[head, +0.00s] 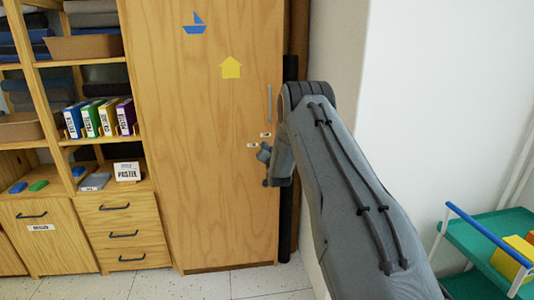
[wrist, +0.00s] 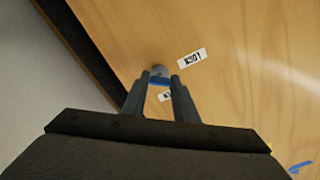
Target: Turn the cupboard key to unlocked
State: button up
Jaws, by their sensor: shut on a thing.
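The tall wooden cupboard (head: 200,110) stands closed in the head view, with a blue boat and a yellow house sticker on its door. My gripper (head: 264,154) is at the door's right edge, below the long grey handle (head: 269,103). In the wrist view my gripper (wrist: 160,86) has its two fingers close on either side of a blue key (wrist: 158,81), shut on it. A round grey lock piece (wrist: 159,71) shows just beyond the key. The key is hidden in the head view, and its turn angle is hard to read.
Two small white labels sit by the lock, an upper one (wrist: 192,58) and one partly behind the fingers (wrist: 165,96). Open shelves (head: 70,140) with binders stand left. A white wall (head: 430,100) and a green trolley (head: 480,245) are right. Bare floor (head: 205,286) lies in front.

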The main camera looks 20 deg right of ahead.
jog(key=m+b, duration=0.3)
jog(key=m, duration=0.7)
jog(key=shift+m+b, duration=0.3)
jog(key=shift+b, duration=0.1)
jog(key=shift+m, duration=0.3)
jog(key=o, duration=1.1)
jog(key=shift+c, duration=0.2)
jog(key=shift+s, duration=0.1)
jog(key=v, duration=0.7)
jog(key=shift+s, duration=0.3)
